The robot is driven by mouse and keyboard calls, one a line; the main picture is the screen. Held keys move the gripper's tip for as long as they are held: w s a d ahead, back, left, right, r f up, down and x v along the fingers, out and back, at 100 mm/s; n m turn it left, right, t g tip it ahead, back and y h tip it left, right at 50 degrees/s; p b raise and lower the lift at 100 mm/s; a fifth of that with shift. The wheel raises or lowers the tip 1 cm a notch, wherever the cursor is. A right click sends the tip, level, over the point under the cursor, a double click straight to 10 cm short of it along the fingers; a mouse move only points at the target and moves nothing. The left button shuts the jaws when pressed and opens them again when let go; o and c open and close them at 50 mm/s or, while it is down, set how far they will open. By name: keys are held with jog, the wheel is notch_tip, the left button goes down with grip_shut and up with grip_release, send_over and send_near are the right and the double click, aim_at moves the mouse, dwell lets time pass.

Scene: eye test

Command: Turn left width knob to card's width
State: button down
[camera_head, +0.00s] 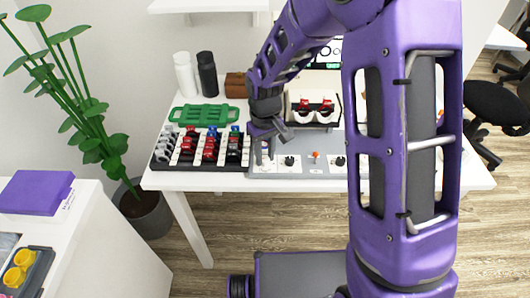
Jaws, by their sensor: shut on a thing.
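A grey control panel (315,171) lies along the front of the white table. My gripper (265,154) points down at the panel's left end, over a white plate. It is shut on a small knob there, mostly hidden by the fingers; its setting cannot be read. A black knob (289,161) stands just right of my gripper, and another black knob (340,161) is further right, with an orange-red control (316,155) between them. A display or card with black ring shapes (327,52) shows at the back, partly hidden by my arm. Which is the task's card cannot be told.
A black-and-white rack with red, blue and black pieces (203,149) sits close left of my gripper. A green tray (205,115), white bottle (185,74), black bottle (207,74) and brown box (236,85) stand behind. A white holder with red tops (314,108) is behind the panel.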

aim_at(265, 158)
jog(key=shift+n, duration=0.4)
jog(key=c, duration=0.9)
grip_release()
notch_tip(265, 158, up, 18)
jog(key=p, duration=0.2)
jog(key=shift+f+p, duration=0.25)
jog(key=shift+p, duration=0.1)
